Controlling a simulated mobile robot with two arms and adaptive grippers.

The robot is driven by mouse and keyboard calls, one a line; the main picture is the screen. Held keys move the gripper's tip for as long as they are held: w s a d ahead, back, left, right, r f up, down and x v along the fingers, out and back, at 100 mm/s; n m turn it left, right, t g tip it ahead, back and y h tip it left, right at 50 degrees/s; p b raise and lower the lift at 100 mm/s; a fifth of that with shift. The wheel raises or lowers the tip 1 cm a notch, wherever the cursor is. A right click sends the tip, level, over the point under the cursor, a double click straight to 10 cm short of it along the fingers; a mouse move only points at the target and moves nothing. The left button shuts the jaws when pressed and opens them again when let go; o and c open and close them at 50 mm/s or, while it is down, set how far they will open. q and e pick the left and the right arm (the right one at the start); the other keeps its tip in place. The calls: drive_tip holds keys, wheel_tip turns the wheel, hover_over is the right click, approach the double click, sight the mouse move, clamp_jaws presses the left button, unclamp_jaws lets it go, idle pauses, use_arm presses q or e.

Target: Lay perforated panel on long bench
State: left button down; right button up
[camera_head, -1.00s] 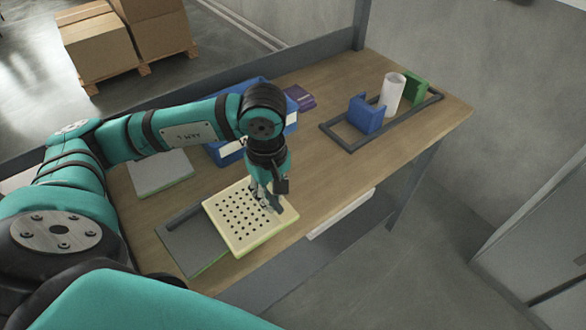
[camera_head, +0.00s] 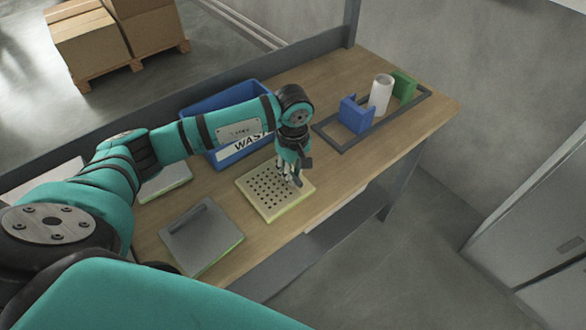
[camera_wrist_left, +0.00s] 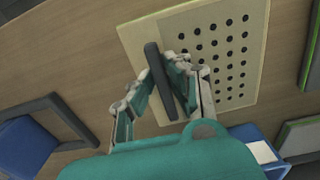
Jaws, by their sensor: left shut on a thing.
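The perforated panel (camera_head: 264,188) is a cream square plate with rows of dark holes and a dark bar handle (camera_wrist_left: 163,70). It is level over the middle of the wooden long bench (camera_head: 345,170); I cannot tell whether it touches the top or hangs just above. My left gripper (camera_head: 291,181) is shut on the panel's bar handle, near the panel's right side in the head view. The wrist view shows the left fingers (camera_wrist_left: 165,78) on both sides of the handle and the panel's holes (camera_wrist_left: 220,60) beyond. My right gripper is not in view.
A grey panel with a bar handle (camera_head: 205,243) lies at the near left. Another pale panel (camera_head: 168,184) lies behind it. A blue waste bin (camera_head: 205,105) stands at the back. A dark frame (camera_head: 345,146) near blue, white and green pieces occupies the right end.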

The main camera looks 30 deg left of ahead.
use_arm(q)
drive_tip(key=c, duration=1.3)
unclamp_jaws()
drive_tip(key=shift+r, duration=0.15)
drive_tip(key=shift+r, duration=0.35)
wheel_tip(320, 180, up, 11)
drive_tip(key=b, duration=0.3)
